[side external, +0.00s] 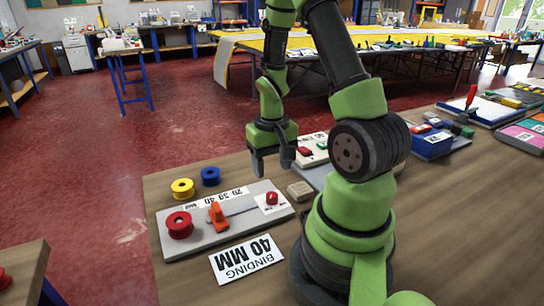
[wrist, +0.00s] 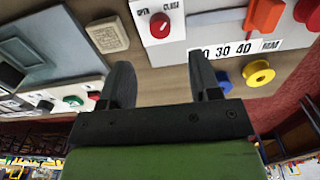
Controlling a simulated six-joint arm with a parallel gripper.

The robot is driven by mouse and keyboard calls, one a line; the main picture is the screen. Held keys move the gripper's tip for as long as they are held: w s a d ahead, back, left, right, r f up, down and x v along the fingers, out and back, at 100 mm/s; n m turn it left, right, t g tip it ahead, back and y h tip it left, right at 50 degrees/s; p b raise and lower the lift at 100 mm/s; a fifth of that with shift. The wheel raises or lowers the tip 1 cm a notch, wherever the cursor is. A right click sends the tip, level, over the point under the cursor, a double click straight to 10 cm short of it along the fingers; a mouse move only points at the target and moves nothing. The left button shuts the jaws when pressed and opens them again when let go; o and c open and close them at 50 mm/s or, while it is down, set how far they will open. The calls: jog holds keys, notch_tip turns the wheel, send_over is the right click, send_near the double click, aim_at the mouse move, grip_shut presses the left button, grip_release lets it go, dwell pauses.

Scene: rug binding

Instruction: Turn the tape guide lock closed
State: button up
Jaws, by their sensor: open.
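The tape guide lock is a small red knob (side external: 271,198) on a white label at the right end of a grey panel (side external: 165,247). In the wrist view the red knob (wrist: 160,24) sits below the words OPEN on the left and CLOSE on the right; I cannot tell which way it points. An orange guide (side external: 218,215) stands by the panel's slot, near the 20 30 40 scale (side external: 215,198). My gripper (side external: 272,162) is open and empty above the bench, behind the knob and apart from it. Both fingers (wrist: 160,65) show in the wrist view.
A red spool (side external: 180,225) sits on the panel's left end; yellow (side external: 183,188) and blue (side external: 210,176) spools stand behind it. A beige block (side external: 300,191) lies right of the knob. A control box (side external: 313,149) with red and green buttons is behind. A BINDING 40 MM card (side external: 246,258) lies in front.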

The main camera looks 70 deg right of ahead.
jog(key=shift+r, duration=1)
jog(key=s+a+r+n+t+y, duration=0.2)
jog(key=a+r+n+t, duration=0.3)
jog(key=a+r, duration=1.2)
notch_tip(320, 180, up, 2)
jog(key=shift+s+a+r+t, duration=0.2)
jog(key=shift+s+t, duration=0.25)
jog(key=shift+t, duration=0.65)
